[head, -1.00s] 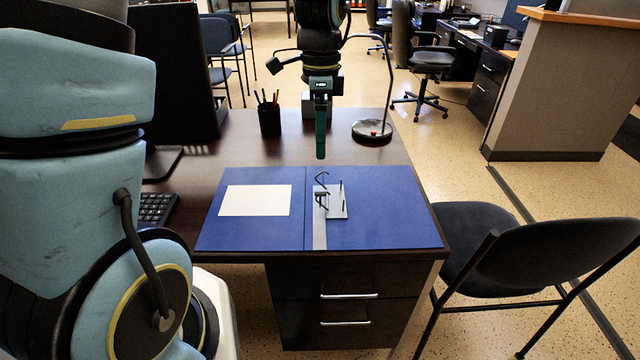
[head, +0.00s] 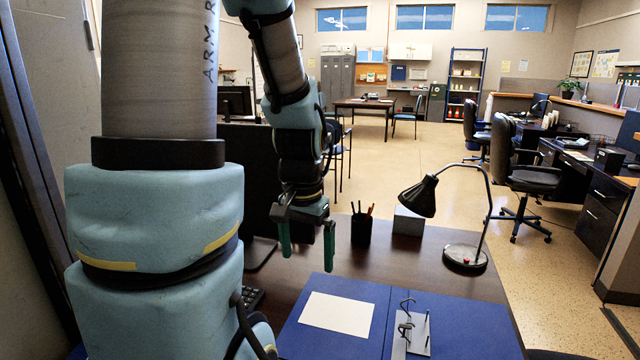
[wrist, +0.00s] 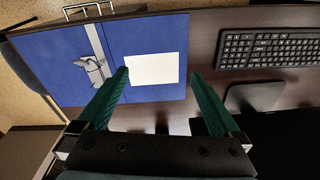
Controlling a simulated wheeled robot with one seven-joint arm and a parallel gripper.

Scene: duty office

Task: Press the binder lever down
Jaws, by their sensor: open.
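An open blue binder (head: 460,332) lies flat on the dark desk; it also shows at the upper left of the wrist view (wrist: 48,62). Its metal mechanism (head: 413,331) has a thin lever (head: 428,318) standing beside the curved rings (head: 406,308). In the wrist view the mechanism (wrist: 94,70) is small, and I cannot tell the lever from the rings. My gripper (head: 307,240) is open and empty, its green fingers pointing down. It is above the desk, to the left of and behind the mechanism, apart from the binder.
A white sheet (head: 337,314) lies on the binder's left cover. A pen cup (head: 362,228), a pale box (head: 408,220) and a black lamp (head: 466,258) stand behind it. A keyboard (wrist: 268,48) and a dark monitor (head: 240,180) are on the left side of the desk.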

